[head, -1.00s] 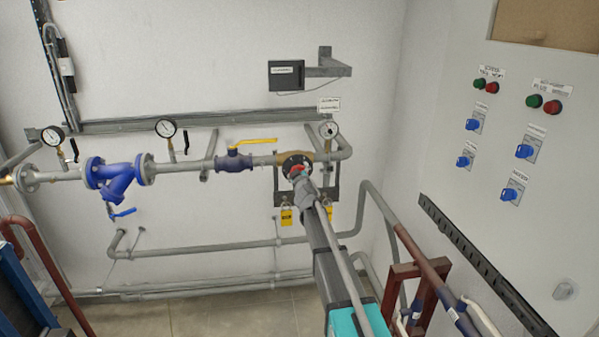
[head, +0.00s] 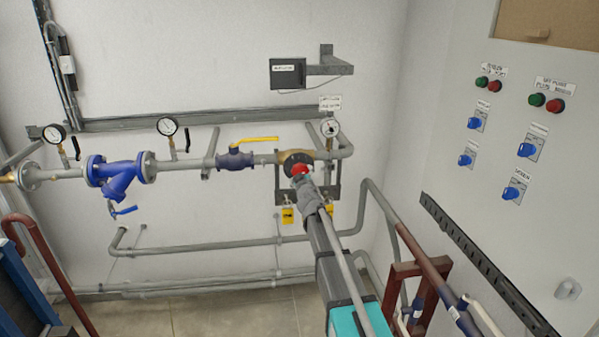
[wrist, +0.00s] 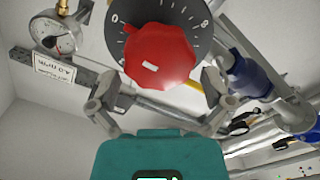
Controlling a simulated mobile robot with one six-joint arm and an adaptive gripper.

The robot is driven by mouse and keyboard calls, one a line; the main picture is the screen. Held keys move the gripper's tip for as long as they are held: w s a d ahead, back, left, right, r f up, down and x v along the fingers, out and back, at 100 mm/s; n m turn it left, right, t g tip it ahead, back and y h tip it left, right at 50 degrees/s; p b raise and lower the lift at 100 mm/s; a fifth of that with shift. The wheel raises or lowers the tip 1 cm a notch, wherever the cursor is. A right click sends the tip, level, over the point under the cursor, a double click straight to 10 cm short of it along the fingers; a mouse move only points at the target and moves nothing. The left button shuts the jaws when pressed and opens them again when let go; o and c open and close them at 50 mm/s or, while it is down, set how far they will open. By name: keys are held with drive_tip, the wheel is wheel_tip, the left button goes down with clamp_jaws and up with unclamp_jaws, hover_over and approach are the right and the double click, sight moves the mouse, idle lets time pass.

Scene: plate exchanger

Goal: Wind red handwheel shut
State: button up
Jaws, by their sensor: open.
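The red handwheel (head: 299,170) sits on the pipe line in the head view, just past the tip of my arm. In the wrist view the red handwheel (wrist: 160,56) is large and close, with a faceted rim and a small pale mark on its face. Behind it is a dark dial (wrist: 192,18) with white numbers and ticks. My gripper (wrist: 158,92) is open, its two fingers spread below the handwheel to the left and right. The handwheel appears ahead of the fingers, not gripped. In the head view my gripper (head: 306,190) partly covers the valve, and its fingers are hard to make out.
A ball valve with a yellow lever (head: 258,140) and a blue strainer (head: 117,175) are left along the pipe. A pressure gauge (head: 330,128) is close on the right; it also shows in the wrist view (wrist: 57,35). Yellow padlocks (head: 288,215) hang below. A control cabinet (head: 470,215) stands right.

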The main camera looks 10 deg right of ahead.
drive_tip(key=s, duration=0.8)
drive_tip(key=shift+s, duration=0.2)
drive_tip(key=s+d+f+m+g+h+b, duration=0.2)
drive_tip(key=s+d+f+m+g+b, duration=0.15)
drive_tip(key=s+f, duration=0.4)
drive_tip(key=s+d+f+m+g+h+b, duration=0.2)
drive_tip(key=s+d+f+m+g+h, duration=0.25)
drive_tip(key=f, duration=0.45)
drive_tip(key=s+a+f+g+y+b, duration=0.2)
drive_tip(key=s+f+g, duration=0.3)
drive_tip(key=s, duration=0.6)
drive_tip(key=s+a+f+g+y+b, duration=0.2)
drive_tip(key=s+a+f+g+y, duration=0.2)
drive_tip(key=s+f, duration=0.3)
drive_tip(key=s+a+g, duration=0.1)
drive_tip(key=s, duration=0.3)
drive_tip(key=shift+s+n+b, duration=0.25)
drive_tip(key=shift+n+b, duration=0.05)
drive_tip(key=shift+y, duration=0.25)
